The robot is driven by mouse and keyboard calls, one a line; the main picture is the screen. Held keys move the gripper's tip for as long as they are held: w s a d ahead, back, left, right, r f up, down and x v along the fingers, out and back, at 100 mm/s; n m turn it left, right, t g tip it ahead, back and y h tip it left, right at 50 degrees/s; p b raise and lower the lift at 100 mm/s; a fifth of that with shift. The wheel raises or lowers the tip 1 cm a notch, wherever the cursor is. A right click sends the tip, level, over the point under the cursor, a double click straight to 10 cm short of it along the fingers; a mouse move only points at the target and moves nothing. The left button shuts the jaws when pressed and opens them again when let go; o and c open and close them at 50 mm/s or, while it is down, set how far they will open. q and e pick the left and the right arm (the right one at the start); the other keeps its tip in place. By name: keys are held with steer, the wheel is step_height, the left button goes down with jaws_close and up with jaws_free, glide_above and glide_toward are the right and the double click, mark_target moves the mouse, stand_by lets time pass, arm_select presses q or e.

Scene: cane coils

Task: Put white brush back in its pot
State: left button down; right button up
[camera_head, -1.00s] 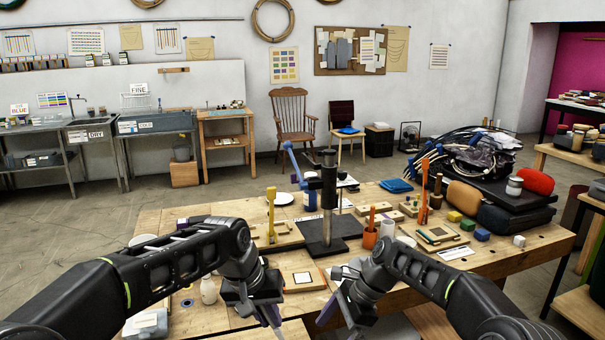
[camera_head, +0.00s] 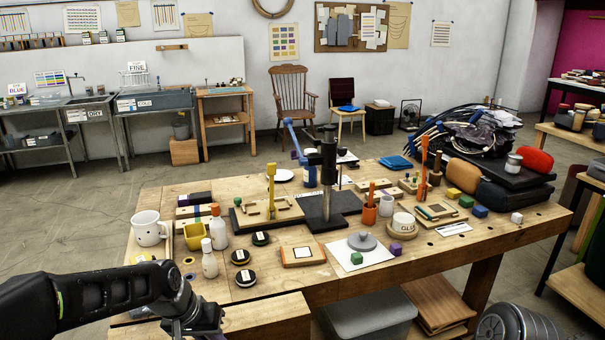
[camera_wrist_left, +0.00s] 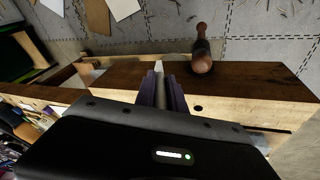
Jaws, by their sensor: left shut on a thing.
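My left gripper (camera_wrist_left: 160,92) is shut on a thin white thing (camera_wrist_left: 159,67), probably the white brush, whose tip shows between the purple fingers in the left wrist view. Most of it is hidden. In the head view, my left wrist is at the bottom edge, in front of the bench's left part, and its fingertips are cut off. An orange pot (camera_head: 369,215) with an orange-handled tool in it stands right of centre on the bench. A small white pot (camera_head: 386,206) stands beside it. I cannot tell which pot is the brush's. My right gripper is out of view.
The workbench (camera_head: 300,205) holds a white mug (camera_head: 147,232), two white bottles (camera_head: 218,232), several black tins and a black press stand (camera_head: 328,180). A grey disc (camera_head: 362,241) and green cube lie on white paper. A grey bin (camera_head: 370,312) is below.

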arm_select(q)
steer(key=shift+s+a+f, duration=0.4)
steer(key=shift+a+f, duration=0.05)
steer(key=shift+a, duration=0.05)
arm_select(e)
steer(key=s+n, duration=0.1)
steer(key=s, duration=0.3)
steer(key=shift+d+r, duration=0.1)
